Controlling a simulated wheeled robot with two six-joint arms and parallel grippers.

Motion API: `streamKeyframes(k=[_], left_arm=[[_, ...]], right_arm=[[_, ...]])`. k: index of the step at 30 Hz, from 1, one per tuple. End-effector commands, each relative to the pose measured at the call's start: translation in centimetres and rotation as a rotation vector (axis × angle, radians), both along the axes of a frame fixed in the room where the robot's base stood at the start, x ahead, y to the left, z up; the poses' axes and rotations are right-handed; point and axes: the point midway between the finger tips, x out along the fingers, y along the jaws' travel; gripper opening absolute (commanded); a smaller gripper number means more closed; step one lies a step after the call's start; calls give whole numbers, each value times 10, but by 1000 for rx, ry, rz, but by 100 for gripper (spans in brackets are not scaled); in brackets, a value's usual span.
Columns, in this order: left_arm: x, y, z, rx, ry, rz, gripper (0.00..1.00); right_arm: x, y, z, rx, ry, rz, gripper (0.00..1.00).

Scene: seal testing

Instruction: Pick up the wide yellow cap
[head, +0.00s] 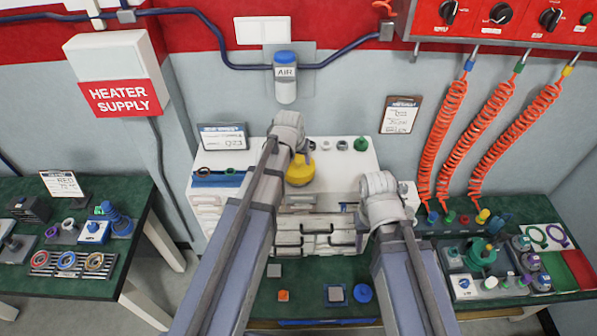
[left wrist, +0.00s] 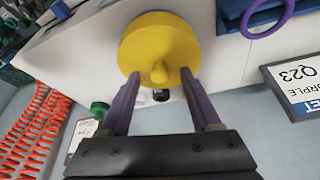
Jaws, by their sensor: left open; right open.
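The wide yellow cap (head: 300,171) sits on top of the white drawer cabinet, partly hidden by my left arm in the head view. In the left wrist view the cap (left wrist: 158,48) shows as a broad yellow disc with a small knob facing the gripper. My left gripper (left wrist: 158,82) is open, with its two purple-grey fingers on either side of the knob. Whether the fingers touch the cap I cannot tell. In the head view my left gripper (head: 302,150) is at the cap. My right gripper (head: 378,190) is by the cabinet's right side, its fingers mostly hidden behind its wrist.
The white cabinet (head: 345,170) also holds a green cap (head: 360,144), small rings, a blue tray (head: 218,178) and a Q23 sign (head: 223,136). Orange coiled hoses (head: 490,115) hang at the right. The green bench (head: 310,300) in front holds small parts.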

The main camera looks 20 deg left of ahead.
Motion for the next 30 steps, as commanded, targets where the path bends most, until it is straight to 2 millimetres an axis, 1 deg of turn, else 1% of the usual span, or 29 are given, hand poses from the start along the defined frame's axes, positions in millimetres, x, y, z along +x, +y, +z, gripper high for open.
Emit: streamKeyframes(k=[1, 8, 25, 30], left_arm=[[2, 0, -5, 0, 0, 0, 64], [2, 0, -3, 0, 0, 0, 64], [1, 0, -3, 0, 0, 0, 0], [1, 0, -3, 0, 0, 0, 0]], right_arm=[[0, 0, -5, 0, 0, 0, 50], [0, 0, -3, 0, 0, -1, 50], [0, 0, -3, 0, 0, -1, 50], [0, 0, -3, 0, 0, -1, 50]])
